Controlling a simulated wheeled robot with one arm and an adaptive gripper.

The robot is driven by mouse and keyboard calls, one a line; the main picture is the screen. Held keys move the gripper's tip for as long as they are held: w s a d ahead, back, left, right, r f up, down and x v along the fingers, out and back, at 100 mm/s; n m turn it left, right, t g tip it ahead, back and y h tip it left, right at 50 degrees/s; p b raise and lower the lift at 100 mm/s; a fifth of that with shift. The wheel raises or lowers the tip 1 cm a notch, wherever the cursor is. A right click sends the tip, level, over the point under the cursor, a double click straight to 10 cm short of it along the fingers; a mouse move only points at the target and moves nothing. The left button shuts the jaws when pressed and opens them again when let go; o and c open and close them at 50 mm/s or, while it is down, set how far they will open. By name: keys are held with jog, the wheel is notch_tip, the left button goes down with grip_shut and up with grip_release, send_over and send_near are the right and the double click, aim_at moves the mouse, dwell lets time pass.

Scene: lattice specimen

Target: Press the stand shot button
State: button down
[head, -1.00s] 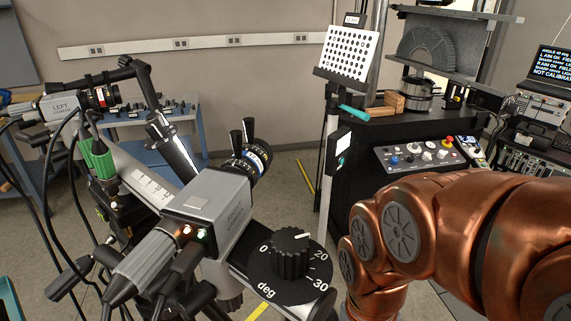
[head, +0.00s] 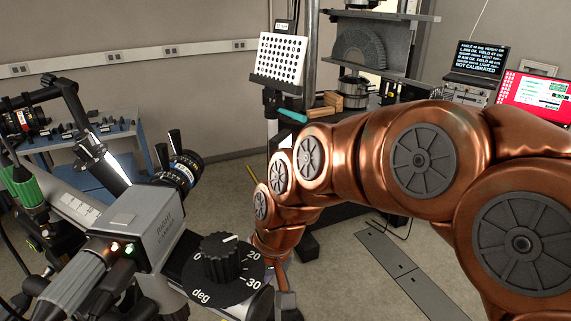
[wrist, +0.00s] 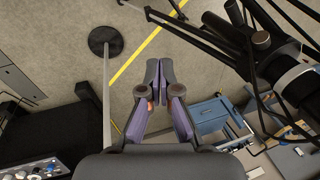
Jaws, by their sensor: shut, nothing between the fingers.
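My gripper (wrist: 160,68) shows in the wrist view with its purple fingers shut and empty, above the floor. The stand's thin pole (wrist: 105,82) and round dark base (wrist: 105,41) are left of the fingers there, apart from them. In the head view the stand carries a white dotted board (head: 280,59), and a teal part (head: 291,115) shows just below it. My copper arm reaches across in front of the stand's lower part. The shot button is not visible; my arm seems to cover that area. My fingers cannot be made out in the head view.
A grey camera (head: 148,229) with a black degree dial (head: 221,262) stands at front left, close to my arm's end. A blue cart (wrist: 210,117) is right of the fingers. A control panel (wrist: 35,171) lies at lower left of the wrist view. Open floor lies ahead.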

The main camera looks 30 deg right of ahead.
jog(key=w+d+r+m+t+y, duration=0.1)
jog(key=w+d+r+m+t, duration=0.3)
jog(key=w, duration=0.6)
jog(key=w+d+f+m+t+y, duration=0.1)
jog(key=w+d+m+t, duration=0.1)
jog(key=w+d, duration=0.65)
jog(key=w+d+f+m+t+h, duration=0.1)
jog(key=w+d+m, duration=0.3)
jog(key=d, duration=0.7)
jog(key=w+d+f+m+t+h, duration=0.2)
jog(key=w+d+m+t+h, duration=0.1)
jog(key=d, duration=0.8)
jog(key=shift+w+d+f+m+h+p, duration=0.25)
jog(key=shift+w+m+h, duration=0.25)
jog(key=shift+w+m, duration=0.6)
jog(key=shift+w+r, duration=0.1)
jog(key=shift+w, duration=0.05)
jog(key=w+a+p, duration=0.2)
jog(key=w+a, duration=0.3)
jog(key=w, duration=0.2)
jog(key=shift+w+a, duration=0.15)
jog(key=shift+w, duration=0.1)
